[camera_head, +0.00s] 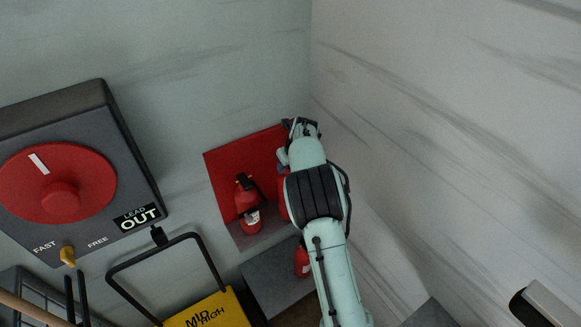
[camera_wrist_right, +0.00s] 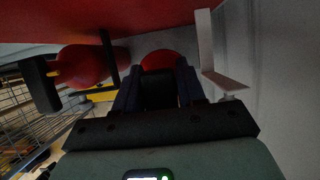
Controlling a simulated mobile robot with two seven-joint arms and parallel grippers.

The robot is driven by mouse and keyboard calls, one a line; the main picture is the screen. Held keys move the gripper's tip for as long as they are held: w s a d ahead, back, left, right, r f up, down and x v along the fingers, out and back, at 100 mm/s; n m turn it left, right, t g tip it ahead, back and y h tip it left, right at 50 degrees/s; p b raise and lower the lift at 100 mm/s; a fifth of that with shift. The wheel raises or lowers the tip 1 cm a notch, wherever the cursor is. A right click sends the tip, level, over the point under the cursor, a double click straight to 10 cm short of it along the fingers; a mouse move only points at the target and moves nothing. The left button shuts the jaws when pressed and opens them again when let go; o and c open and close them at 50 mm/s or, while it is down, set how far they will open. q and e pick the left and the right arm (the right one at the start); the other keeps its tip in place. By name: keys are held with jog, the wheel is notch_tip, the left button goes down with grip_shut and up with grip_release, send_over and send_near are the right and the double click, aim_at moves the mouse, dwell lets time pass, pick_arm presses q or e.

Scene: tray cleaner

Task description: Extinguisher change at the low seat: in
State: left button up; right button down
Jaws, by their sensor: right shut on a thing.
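One red extinguisher (camera_head: 249,208) with a black top and a pale label stands in front of a red back panel (camera_head: 226,178). It also shows at the left of the right wrist view (camera_wrist_right: 85,66), with a black strap across it. A second red extinguisher (camera_head: 283,192) is mostly hidden behind my right arm. My right gripper (camera_wrist_right: 160,78) is shut on a red rounded thing (camera_wrist_right: 162,58), seen beyond its fingers and taken to be this second extinguisher. Whether its base touches the seat is hidden. My left gripper is not in view.
Another red thing (camera_head: 302,262) is partly behind my forearm at a lower grey box (camera_head: 270,283). A pale bracket (camera_wrist_right: 208,50) is close right of the right gripper. A grey dial box (camera_head: 130,170) and yellow sign (camera_head: 205,312) are left. A wall rises on the right.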

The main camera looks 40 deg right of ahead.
jog(key=w, duration=0.1)
jog(key=w+d+f, duration=0.1)
jog(key=w+d, duration=0.1)
jog(key=shift+w+f, duration=0.2)
jog(key=shift+w, duration=0.15)
dwell(0.5)
dwell(0.4)
jog(key=c, duration=0.7)
grip_release()
jog(key=shift+o, duration=0.6)
jog(key=shift+s+a+f, duration=0.1)
jog(key=shift+s+f, duration=0.1)
jog(key=shift+f, duration=0.2)
jog(key=v, duration=1.3)
jog(key=shift+r, duration=0.45)
